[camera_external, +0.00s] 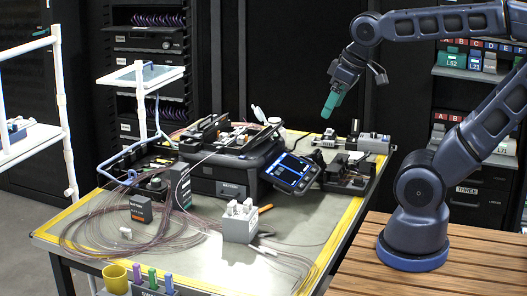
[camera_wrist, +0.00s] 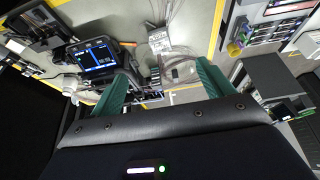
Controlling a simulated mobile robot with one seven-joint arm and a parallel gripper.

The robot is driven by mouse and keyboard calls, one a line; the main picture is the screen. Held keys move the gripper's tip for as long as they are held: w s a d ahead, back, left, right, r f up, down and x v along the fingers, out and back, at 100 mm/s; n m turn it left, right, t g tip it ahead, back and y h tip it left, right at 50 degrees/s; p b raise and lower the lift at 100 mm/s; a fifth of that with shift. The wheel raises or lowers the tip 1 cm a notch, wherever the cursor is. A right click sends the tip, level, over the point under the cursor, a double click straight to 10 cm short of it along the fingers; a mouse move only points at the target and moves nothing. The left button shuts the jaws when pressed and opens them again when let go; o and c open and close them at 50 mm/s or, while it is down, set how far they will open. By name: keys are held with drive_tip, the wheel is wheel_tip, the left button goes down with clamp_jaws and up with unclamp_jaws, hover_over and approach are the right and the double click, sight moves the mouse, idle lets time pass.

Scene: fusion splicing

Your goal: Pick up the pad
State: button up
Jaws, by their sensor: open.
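I cannot tell for sure which thing is the pad. A small white piece (camera_external: 126,232) lies on the table's left part near the coiled fibres, and a grey box with white pieces on top (camera_external: 239,224) stands near the middle. My gripper (camera_external: 331,104) has green fingers and hangs in the air above the back right part of the table, apart from everything there. In the wrist view my gripper (camera_wrist: 162,75) shows its two green fingers spread wide with nothing held between them.
The splicer (camera_external: 235,165) with its lit screen (camera_external: 291,172) fills the table's middle, and it also shows in the wrist view (camera_wrist: 95,56). Coiled fibres spread across the left. A yellow cup (camera_external: 115,278) stands at the front left. The table's front right is mostly clear.

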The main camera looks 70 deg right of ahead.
drive_tip(key=shift+w, duration=0.1)
drive_tip(key=w+d+f+m+h, duration=0.1)
drive_tip(key=w+d+f+m, duration=0.15)
drive_tip(key=w+d, duration=0.7)
drive_tip(key=w+d+f+m, duration=0.1)
drive_tip(key=w+d+m, duration=0.3)
drive_tip(key=w+d, duration=0.55)
drive_tip(key=m+g+h, duration=0.3)
drive_tip(key=m+g, duration=0.1)
drive_tip(key=m, duration=0.5)
hover_over(356, 156)
drive_tip(key=s+a, duration=0.1)
drive_tip(key=a, duration=0.1)
wheel_tip(356, 156, down, 32)
drive_tip(key=shift+s+f, duration=0.1)
drive_tip(key=shift+s, duration=0.05)
drive_tip(key=shift+w+x, duration=0.25)
drive_tip(key=shift+x, duration=1.15)
drive_tip(key=shift+w+x, duration=0.2)
drive_tip(key=shift+x, duration=1.25)
drive_tip(key=shift+a, duration=0.1)
drive_tip(key=c, duration=1.1)
